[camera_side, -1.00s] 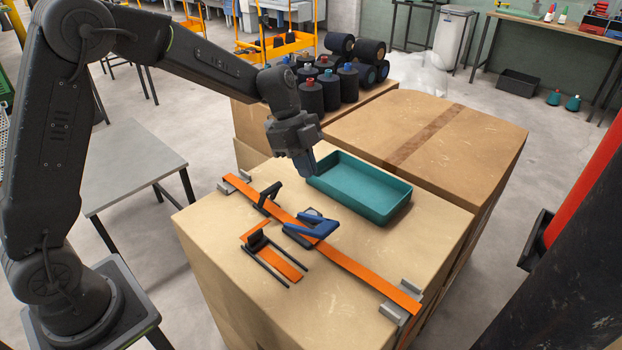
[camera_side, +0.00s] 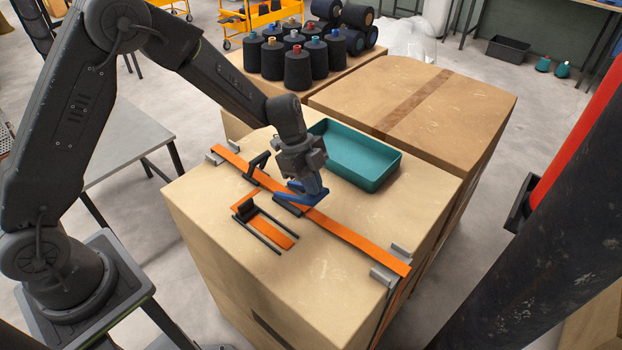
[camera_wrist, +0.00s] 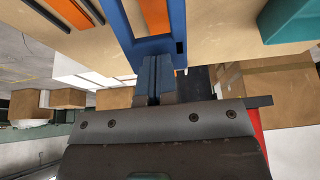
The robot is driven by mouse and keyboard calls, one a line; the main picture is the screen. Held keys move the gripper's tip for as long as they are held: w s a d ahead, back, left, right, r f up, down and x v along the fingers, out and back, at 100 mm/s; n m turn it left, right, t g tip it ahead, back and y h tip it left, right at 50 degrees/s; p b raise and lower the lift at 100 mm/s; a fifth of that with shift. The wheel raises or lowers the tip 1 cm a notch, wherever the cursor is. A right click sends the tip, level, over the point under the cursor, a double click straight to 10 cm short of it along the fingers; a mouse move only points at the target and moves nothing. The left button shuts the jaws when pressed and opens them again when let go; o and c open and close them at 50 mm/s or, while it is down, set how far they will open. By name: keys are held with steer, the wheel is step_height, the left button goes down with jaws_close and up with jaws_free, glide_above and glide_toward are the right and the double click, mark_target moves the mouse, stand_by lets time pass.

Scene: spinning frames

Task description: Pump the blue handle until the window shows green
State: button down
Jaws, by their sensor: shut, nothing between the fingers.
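The blue handle (camera_side: 302,198) belongs to a tensioning tool on the orange strap (camera_side: 350,236) that runs across the cardboard box. My gripper (camera_side: 313,186) is shut and empty, pointing down at the right end of the handle and partly covering it. In the wrist view the handle (camera_wrist: 152,46) is a blue frame with the orange strap showing through its opening. My closed fingertips (camera_wrist: 153,62) meet or overlap its crossbar; whether they touch it I cannot tell. I cannot make out the window or any green in it.
A teal tray (camera_side: 355,158) stands just behind the tool. A black buckle piece (camera_side: 258,164) sits on the strap to the left. A second short orange strap with dark rails (camera_side: 268,228) lies in front. Grey corner pieces (camera_side: 388,278) sit at the strap's right end.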

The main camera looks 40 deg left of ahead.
steer(key=shift+x, duration=2.6)
steer(key=shift+s+d+r, duration=0.1)
steer(key=shift+s+d, duration=0.05)
steer(key=shift+d, duration=0.05)
step_height(320, 180, up, 15)
steer(key=a, duration=0.1)
steer(key=shift+w, duration=0.3)
